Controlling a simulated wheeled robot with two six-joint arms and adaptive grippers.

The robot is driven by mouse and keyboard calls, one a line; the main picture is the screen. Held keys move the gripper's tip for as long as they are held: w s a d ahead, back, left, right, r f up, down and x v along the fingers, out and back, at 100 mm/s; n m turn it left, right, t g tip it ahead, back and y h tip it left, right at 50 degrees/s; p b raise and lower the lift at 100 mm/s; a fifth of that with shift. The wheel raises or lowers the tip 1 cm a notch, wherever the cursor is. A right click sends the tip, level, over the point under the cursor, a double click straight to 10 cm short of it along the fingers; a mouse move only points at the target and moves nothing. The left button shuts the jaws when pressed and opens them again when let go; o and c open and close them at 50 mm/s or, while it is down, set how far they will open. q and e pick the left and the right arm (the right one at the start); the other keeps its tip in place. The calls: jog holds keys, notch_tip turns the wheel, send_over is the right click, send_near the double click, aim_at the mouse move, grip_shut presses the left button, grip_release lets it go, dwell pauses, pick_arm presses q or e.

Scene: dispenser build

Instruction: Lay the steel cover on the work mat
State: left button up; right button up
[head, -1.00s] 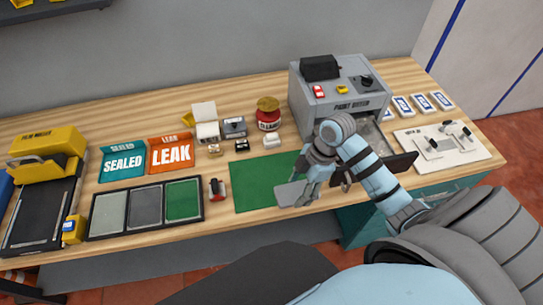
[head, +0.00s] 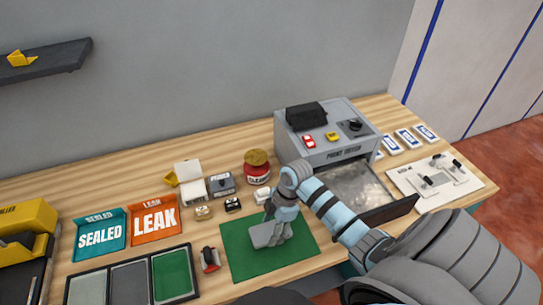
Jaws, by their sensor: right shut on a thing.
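The steel cover (head: 263,239) is a small flat grey plate over the middle of the green work mat (head: 298,252). My right gripper (head: 274,236) is shut on the cover, with its fingers pointing down at the plate's right side. The cover looks roughly level and very low over the mat; I cannot tell whether it touches the mat. The gripper hides part of the plate and some of the mat behind it. My left gripper is not in view.
A red-and-black tool (head: 210,259) lies just left of the mat. A grey oven (head: 330,133) with its drawer (head: 352,190) pulled out stands to the right, behind my right arm. A red jar (head: 257,172) and several small parts stand behind the mat.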

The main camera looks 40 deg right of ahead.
aim_at(272, 228)
jog(key=f, duration=0.1)
jog(key=w+f, duration=0.1)
jog(key=f, duration=0.2)
jog(key=shift+w+a+f+b, duration=0.1)
jog(key=shift+w+f+b, duration=0.05)
jog(key=shift+w+b, duration=0.15)
jog(key=shift+c, duration=0.6)
jog(key=shift+s, duration=0.15)
jog(key=shift+s+r, duration=0.15)
jog(key=shift+r, duration=0.1)
jog(key=shift+s+f, duration=0.15)
jog(key=shift+f, duration=0.05)
jog(key=o, duration=1.1)
jog(key=shift+o, duration=1.2)
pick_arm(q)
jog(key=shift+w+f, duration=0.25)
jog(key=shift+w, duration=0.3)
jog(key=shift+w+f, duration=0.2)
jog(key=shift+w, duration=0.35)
pick_arm(e)
jog(key=shift+w, duration=0.2)
